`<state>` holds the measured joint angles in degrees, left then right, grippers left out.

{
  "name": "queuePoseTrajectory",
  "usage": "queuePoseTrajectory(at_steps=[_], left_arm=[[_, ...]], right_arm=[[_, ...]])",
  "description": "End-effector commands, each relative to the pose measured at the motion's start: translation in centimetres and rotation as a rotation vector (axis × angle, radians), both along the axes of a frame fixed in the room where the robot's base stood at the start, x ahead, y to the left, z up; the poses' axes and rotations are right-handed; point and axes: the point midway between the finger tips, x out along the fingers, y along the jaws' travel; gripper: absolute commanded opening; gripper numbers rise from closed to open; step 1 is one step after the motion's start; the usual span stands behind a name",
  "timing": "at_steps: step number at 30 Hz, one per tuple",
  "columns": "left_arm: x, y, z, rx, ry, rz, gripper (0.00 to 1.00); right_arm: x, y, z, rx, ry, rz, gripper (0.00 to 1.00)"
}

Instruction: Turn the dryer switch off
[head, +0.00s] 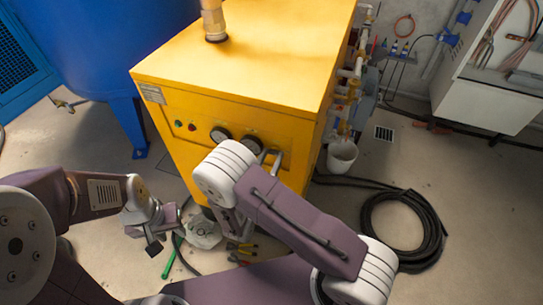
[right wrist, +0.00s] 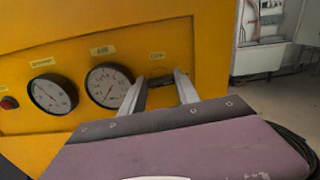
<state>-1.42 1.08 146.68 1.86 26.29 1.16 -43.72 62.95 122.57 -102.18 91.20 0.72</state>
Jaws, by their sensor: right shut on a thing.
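The dryer is a large yellow cabinet (head: 235,60) with gauges and lamps on its front panel. Its switch (right wrist: 160,82) is a small dark knob below the rightmost label in the right wrist view. My right gripper (right wrist: 160,90) is at the panel with one finger on each side of the switch, shut on it. In the head view my right gripper (head: 270,157) reaches the panel right of the gauges, and the switch is hard to make out there. My left gripper (head: 168,227) hangs low at the left, apart from the cabinet, open and empty.
Two round gauges (right wrist: 108,86) and a red button (right wrist: 8,103) sit left of the switch. A blue tank (head: 110,40) stands at the left. A white bucket (head: 342,156) and a coiled black hose (head: 432,235) are on the right. Pliers (head: 240,248) lie on the floor.

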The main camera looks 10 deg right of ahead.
Motion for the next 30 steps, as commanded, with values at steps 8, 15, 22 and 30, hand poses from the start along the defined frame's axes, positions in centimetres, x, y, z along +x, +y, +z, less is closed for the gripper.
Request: queuePoseTrajectory(at_steps=[8, 15, 22, 30], left_arm=[[0.0, 0.0, 1.9, 0.000, 0.000, 0.000, 0.36], [0.0, 0.0, 3.3, 0.000, 0.000, 0.000, 0.36], [0.0, 0.0, 4.4, 0.000, 0.000, 0.000, 0.36], [0.0, 0.0, 5.4, 0.000, 0.000, 0.000, 0.36]], right_arm=[[0.0, 0.1, 0.3, -0.183, 0.126, 0.000, 0.00], [0.1, 0.1, 0.2, -0.373, 0.255, -0.001, 0.00], [0.1, 0.2, 0.1, -0.555, 0.377, 0.000, 0.00], [0.2, 0.3, -0.1, -0.767, 0.521, 0.000, 0.00]])
